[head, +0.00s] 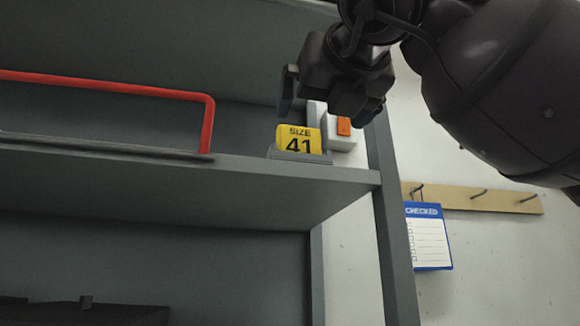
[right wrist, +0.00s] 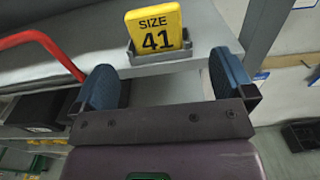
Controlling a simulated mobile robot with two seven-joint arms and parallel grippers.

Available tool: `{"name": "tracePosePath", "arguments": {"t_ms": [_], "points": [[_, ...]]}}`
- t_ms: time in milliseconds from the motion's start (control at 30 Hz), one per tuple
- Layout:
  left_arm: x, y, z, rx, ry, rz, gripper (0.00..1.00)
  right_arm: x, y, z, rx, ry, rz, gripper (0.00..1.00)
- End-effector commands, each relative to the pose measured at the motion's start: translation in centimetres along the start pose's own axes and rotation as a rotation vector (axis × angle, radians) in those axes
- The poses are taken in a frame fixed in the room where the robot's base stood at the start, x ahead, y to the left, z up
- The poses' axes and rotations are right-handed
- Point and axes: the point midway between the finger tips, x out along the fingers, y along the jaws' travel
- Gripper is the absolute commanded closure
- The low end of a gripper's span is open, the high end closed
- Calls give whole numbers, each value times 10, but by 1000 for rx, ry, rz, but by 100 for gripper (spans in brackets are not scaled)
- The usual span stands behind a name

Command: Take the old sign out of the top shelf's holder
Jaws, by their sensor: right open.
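The old sign (head: 299,140) is a yellow plate reading "SIZE 41". It stands in a small grey holder (head: 300,157) at the right end of the top shelf (head: 200,182). The sign also shows upright in the right wrist view (right wrist: 155,28), in its grey holder (right wrist: 160,57). My right gripper (head: 322,108) is above the sign in the head view. In the right wrist view its two blue fingertips (right wrist: 162,80) are spread wide, with the sign beyond the gap between them and nothing held. My left gripper is not in view.
A red rail (head: 110,86) runs along the shelf left of the holder. A grey upright post (head: 392,220) stands just right of it. A white box with an orange switch (head: 343,127) is on the wall behind. A hook board (head: 480,198) carries a "CHECKED" sheet (head: 428,237).

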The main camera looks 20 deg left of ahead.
Motion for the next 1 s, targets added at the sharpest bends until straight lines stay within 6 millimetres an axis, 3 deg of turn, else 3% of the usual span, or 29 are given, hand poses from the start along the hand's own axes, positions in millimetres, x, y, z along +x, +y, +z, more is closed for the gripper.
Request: {"name": "tracePosePath", "arguments": {"t_ms": [167,433,633,1000], "points": [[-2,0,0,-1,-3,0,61,4,0,2,1,-1,0,0],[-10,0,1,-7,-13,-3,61,41,1,2,1,1,1,0],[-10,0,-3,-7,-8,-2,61,55,1,2,0,-1,1,0],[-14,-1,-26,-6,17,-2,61,96,8,6,1,-1,1,0]]}}
